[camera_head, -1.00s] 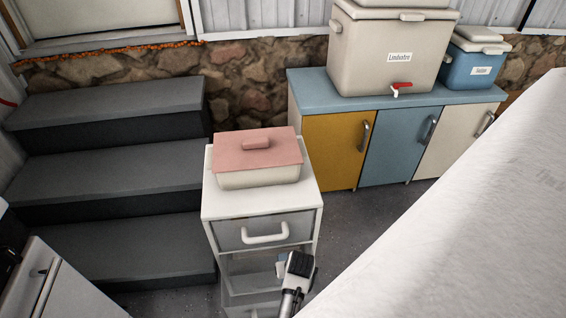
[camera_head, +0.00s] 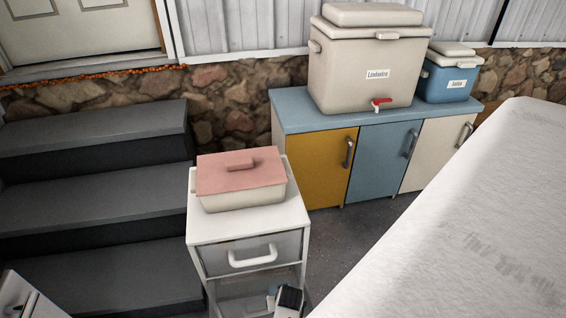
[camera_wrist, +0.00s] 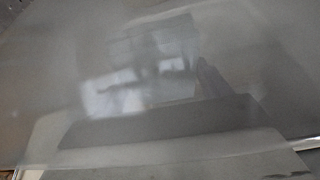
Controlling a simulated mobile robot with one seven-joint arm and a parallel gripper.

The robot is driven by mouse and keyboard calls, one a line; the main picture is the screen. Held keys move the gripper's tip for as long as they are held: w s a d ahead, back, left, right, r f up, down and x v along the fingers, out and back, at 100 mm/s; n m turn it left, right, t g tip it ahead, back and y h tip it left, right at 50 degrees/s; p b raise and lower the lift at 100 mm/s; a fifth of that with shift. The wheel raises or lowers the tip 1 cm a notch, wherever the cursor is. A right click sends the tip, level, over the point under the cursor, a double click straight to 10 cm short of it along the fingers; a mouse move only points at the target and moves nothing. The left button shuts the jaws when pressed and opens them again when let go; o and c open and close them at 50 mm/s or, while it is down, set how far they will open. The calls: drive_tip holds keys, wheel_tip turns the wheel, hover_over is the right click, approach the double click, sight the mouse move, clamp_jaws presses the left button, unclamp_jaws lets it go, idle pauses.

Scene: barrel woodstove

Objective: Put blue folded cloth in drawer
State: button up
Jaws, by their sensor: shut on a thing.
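My gripper (camera_head: 289,298) is at the bottom edge of the head view, in front of the lower part of the white drawer unit (camera_head: 247,223). It is shut on a small light-blue piece, which I take for the blue folded cloth (camera_head: 272,290); only a bit shows at its left. The top drawer (camera_head: 255,254) has a grey front and a white handle, and looks shut. The lower drawers are partly hidden by my gripper and cut off by the frame. The wrist view shows a blurred, glossy grey surface close up; no fingers or cloth can be made out there.
A beige box with a pink lid (camera_head: 240,178) stands on the drawer unit. Dark grey steps (camera_head: 90,180) are at left. A low cabinet (camera_head: 325,169) bears two coolers behind. A large white surface (camera_head: 470,220) fills the right side. A strip of floor (camera_head: 340,240) is free.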

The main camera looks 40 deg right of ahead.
drive_tip(key=shift+f, duration=0.35)
drive_tip(key=o, duration=1)
drive_tip(key=shift+r, duration=0.1)
drive_tip(key=shift+r, duration=0.25)
drive_tip(key=p+v, duration=0.1)
drive_tip(key=v, duration=1.1)
drive_tip(key=shift+r+p, duration=0.3)
drive_tip(key=shift+p, duration=0.1)
